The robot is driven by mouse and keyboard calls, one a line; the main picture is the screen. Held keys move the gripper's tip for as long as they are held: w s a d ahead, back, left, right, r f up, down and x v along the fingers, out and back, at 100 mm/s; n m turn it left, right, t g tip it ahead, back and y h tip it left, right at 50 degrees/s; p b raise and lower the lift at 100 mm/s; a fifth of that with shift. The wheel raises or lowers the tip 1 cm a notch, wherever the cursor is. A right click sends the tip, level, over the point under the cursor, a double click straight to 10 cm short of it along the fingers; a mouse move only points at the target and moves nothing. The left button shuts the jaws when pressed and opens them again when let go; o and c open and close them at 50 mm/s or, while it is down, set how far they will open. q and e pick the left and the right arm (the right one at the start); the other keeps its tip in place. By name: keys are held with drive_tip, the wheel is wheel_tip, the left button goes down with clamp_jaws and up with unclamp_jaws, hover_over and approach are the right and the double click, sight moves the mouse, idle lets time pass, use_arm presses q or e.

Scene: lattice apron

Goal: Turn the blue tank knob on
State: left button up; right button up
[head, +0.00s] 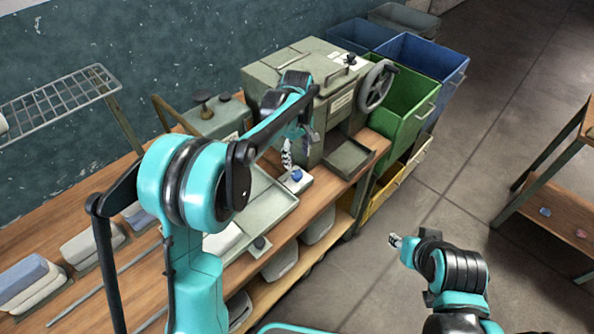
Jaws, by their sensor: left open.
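A small blue knob (297,174) sits on a pale block on the wooden workbench, in front of the grey-green machine. My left arm reaches over the bench from the left, and my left gripper (287,155) points down just above and slightly left of the blue knob. It is open, with nothing seen between its fingers. I cannot tell whether a fingertip touches the knob. My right gripper (394,240) is out over the floor, away from the bench; its fingers are too small to read.
The grey-green machine (310,62) with a handwheel (376,86) stands behind the knob. A shallow tray (262,200) lies beside it on the bench (95,275). Green (405,110) and blue (425,60) bins stand right of the bench. The floor at right is clear up to another table.

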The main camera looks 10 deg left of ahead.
sight(297, 174)
use_arm(q)
wheel_tip(297, 174, down, 7)
drive_tip(key=shift+f+b, duration=0.2)
drive_tip(key=shift+b, duration=0.95)
drive_tip(key=shift+c, duration=0.4)
drive_tip(key=c, duration=1.1)
